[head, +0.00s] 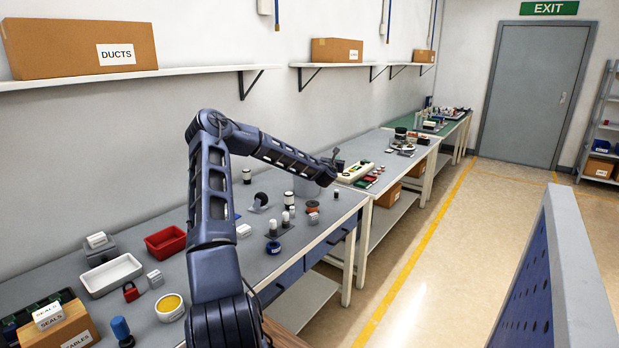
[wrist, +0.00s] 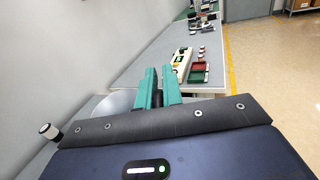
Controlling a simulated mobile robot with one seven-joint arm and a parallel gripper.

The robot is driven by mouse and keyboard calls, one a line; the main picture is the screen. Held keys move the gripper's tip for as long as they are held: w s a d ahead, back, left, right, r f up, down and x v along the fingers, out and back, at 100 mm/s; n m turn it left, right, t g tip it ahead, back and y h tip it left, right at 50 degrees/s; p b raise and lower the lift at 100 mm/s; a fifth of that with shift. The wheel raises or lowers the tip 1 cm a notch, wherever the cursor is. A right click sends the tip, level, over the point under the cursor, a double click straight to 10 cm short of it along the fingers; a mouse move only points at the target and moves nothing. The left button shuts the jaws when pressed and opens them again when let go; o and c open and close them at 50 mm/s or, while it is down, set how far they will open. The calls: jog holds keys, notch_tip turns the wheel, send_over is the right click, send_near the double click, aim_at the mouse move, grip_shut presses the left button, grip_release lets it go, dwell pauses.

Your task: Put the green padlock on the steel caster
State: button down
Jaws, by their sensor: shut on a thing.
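My gripper (head: 334,157) is over the far end of the near bench, at the end of my outstretched arm. In the wrist view its two teal fingers (wrist: 158,88) are shut on a small dark thing (wrist: 157,99). Most of that thing is hidden, and I cannot tell whether it is the padlock. I make out no green padlock elsewhere. A dark wheel with a pale plate (head: 260,199), which looks like the steel caster, sits on the near bench toward the wall, left of my gripper. A red padlock (head: 131,291) lies near the front left.
A grey round bowl (head: 307,188) stands below my gripper; it also shows in the wrist view (wrist: 118,104). A red bin (head: 166,241), a white tray (head: 111,274) and several small parts crowd the near bench. A second bench (head: 393,163) stands beyond a gap.

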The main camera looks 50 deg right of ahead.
jog(key=w+a+r+n+t+y, duration=0.1)
jog(key=w+a+n+t+y, duration=0.2)
jog(key=w, duration=0.5)
notch_tip(320, 180, up, 9)
jog(key=n+t+y, duration=0.9)
jog(key=n+y, duration=0.3)
jog(key=y, duration=0.2)
send_over(255, 190)
jog(key=f, duration=1.9)
jog(key=shift+s+a+f, duration=0.2)
jog(key=shift+a+f, duration=0.05)
jog(key=shift+f, duration=0.05)
jog(key=shift+f, duration=0.1)
jog(key=c, duration=1.5)
grip_release()
jog(key=shift+c, duration=0.2)
